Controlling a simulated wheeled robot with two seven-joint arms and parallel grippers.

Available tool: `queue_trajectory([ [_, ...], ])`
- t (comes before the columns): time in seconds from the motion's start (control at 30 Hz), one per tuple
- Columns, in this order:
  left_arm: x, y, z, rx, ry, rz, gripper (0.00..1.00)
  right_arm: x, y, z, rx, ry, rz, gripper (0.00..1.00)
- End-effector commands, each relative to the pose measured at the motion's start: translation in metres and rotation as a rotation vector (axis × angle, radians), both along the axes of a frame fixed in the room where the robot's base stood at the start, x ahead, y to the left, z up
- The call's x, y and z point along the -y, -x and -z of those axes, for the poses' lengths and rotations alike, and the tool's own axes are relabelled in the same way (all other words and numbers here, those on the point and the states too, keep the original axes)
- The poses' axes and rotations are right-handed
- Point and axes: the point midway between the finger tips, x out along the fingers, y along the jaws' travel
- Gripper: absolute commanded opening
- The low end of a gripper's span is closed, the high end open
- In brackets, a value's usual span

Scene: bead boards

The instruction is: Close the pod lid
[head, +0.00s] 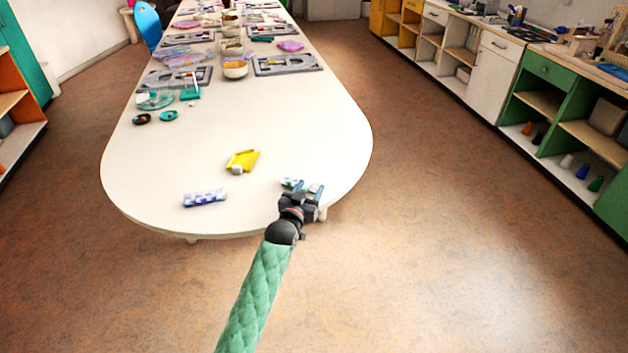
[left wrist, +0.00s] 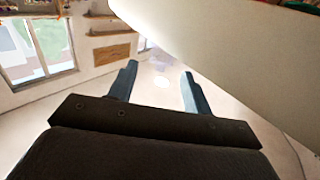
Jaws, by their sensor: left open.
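I cannot tell for sure which thing is the pod. A blue-and-white patterned box (head: 204,198) lies at the table's near left edge. Two small oval pieces, one dark (head: 142,118) and one teal (head: 168,115), lie farther back on the left; their details are too small to tell. My left gripper (head: 304,187) is at the table's near right edge, right of the box and apart from it. Its two bluish fingers stand apart with nothing between them in the left wrist view (left wrist: 160,85). My right gripper is not in view.
Green shelving (head: 548,103) stands at right across open floor.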

Motion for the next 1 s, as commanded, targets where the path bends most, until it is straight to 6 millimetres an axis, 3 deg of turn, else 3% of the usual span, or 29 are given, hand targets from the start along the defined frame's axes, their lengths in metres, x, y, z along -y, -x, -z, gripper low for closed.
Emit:
queue_trajectory([
  [0.23, 0.008, -0.028, -0.001, -0.001, -0.001, 0.0, 0.49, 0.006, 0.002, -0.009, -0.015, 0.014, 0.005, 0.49],
  [0.63, 0.011, -0.034, 0.001, -0.001, 0.0, 0.0, 0.49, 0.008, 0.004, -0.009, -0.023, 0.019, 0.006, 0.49],
  [0.87, 0.01, -0.034, 0.0, -0.001, 0.0, 0.0, 0.06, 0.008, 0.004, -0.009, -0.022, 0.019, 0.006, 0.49],
  [1.0, 0.01, -0.034, 0.002, 0.005, 0.0, 0.0, 0.04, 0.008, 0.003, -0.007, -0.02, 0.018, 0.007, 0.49],
])
